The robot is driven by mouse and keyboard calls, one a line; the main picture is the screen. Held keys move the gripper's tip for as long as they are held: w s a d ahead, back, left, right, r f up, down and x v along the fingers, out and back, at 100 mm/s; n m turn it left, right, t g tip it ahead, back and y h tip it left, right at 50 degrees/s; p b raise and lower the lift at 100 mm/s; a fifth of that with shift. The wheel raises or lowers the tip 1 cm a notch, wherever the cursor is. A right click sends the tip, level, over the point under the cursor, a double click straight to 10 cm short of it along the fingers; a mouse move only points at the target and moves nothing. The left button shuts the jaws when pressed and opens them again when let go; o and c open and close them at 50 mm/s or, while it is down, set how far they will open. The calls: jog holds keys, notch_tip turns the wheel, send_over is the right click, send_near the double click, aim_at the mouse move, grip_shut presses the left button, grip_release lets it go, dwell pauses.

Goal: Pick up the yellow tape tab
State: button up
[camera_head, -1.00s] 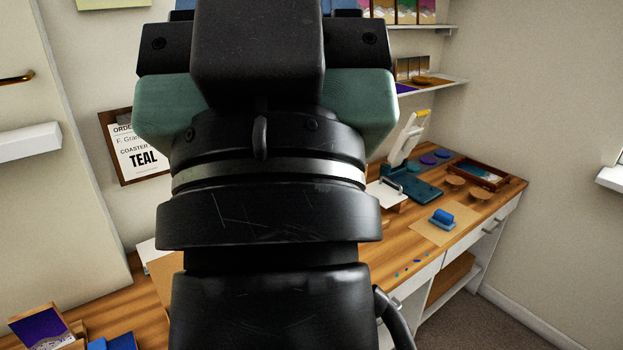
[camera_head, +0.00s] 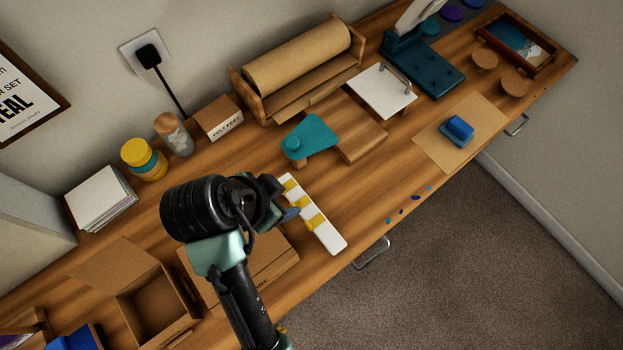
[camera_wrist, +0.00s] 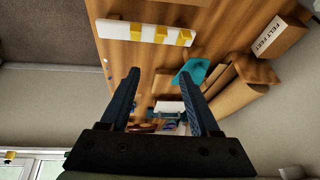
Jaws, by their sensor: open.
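A white strip (camera_head: 333,239) lies on the wooden bench with yellow tape tabs (camera_head: 317,222) across it. In the wrist view the strip (camera_wrist: 112,29) is at the top with three yellow tabs (camera_wrist: 163,35). My gripper (camera_head: 289,212) is beside the left edge of the strip in the head view, and its arm hides part of the bench there. In the wrist view my gripper (camera_wrist: 160,76) has its two dark blue fingers spread, with nothing held between them. The tabs lie beyond the fingertips, apart from them.
A teal piece (camera_head: 312,137) stands behind the strip by a wooden block (camera_head: 362,142). A felt feet box (camera_head: 216,117), yellow-lidded jar (camera_head: 141,154) and open cardboard box (camera_head: 150,303) are around. Bare bench lies right of the strip, up to the front edge.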

jog(key=s+f+g, duration=0.2)
jog(key=s, duration=0.2)
send_over(308, 224)
jog(key=s+a, duration=0.2)
notch_tip(308, 224, down, 6)
jog(key=shift+m+t+h, duration=0.3)
jog(key=shift+m+h, duration=0.1)
jog(key=shift+p+x, duration=0.6)
jog(key=shift+x, duration=2.5)
jog(key=shift+w+a, duration=0.1)
jog(key=shift+w, duration=0.05)
grip_shut()
